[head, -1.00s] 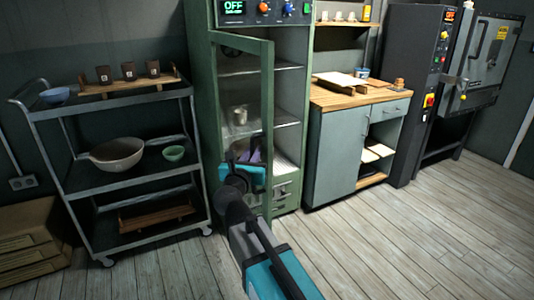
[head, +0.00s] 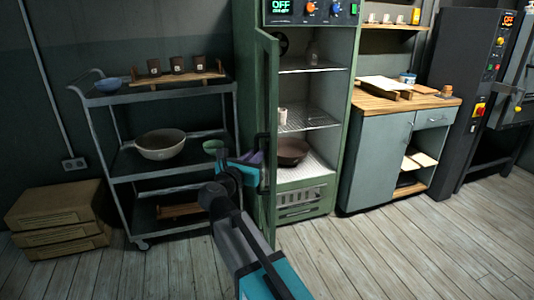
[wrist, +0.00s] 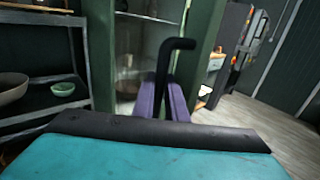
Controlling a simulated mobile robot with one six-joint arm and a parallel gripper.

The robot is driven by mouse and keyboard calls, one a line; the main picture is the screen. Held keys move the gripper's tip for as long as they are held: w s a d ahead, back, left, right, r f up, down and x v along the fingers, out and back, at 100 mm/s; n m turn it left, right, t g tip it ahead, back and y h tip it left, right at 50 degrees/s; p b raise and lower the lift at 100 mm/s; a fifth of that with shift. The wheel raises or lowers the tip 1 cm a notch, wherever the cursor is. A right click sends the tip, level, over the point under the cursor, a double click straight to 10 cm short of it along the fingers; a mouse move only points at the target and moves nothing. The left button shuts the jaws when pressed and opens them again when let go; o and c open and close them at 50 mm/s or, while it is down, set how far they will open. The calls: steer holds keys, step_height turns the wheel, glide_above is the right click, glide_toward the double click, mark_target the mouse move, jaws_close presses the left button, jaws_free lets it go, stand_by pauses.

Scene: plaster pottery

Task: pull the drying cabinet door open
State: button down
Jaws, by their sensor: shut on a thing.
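The green drying cabinet (head: 349,110) stands at the centre of the head view with its front uncovered. Its glazed, green-framed door (head: 274,130) is hinged at the left and stands swung out, seen nearly edge-on. My gripper (head: 252,158) is at the outer side of the door, at the black handle (head: 263,146). In the wrist view my purple fingers (wrist: 164,98) are shut on the black bar handle (wrist: 174,46), one on each side of it. The door's glass fills the middle of the wrist view behind the fingers.
A dark shelf cart (head: 160,94) with bowls and cups stands left of the door, close to my gripper. Cardboard boxes (head: 60,215) lie at the far left. A grey-blue workbench (head: 375,165) stands right of the cabinet. The wooden floor (head: 400,250) in front is clear.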

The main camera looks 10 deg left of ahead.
steer(key=shift+s+f, duration=0.2)
steer(key=shift+f, duration=0.15)
steer(key=c, duration=1.8)
jaws_free()
steer(key=shift+r, duration=0.15)
steer(key=shift+o, duration=0.2)
steer(key=shift+r, duration=0.1)
steer(key=v, duration=1.3)
steer(key=shift+s, duration=0.35)
steer(key=shift+w, duration=0.1)
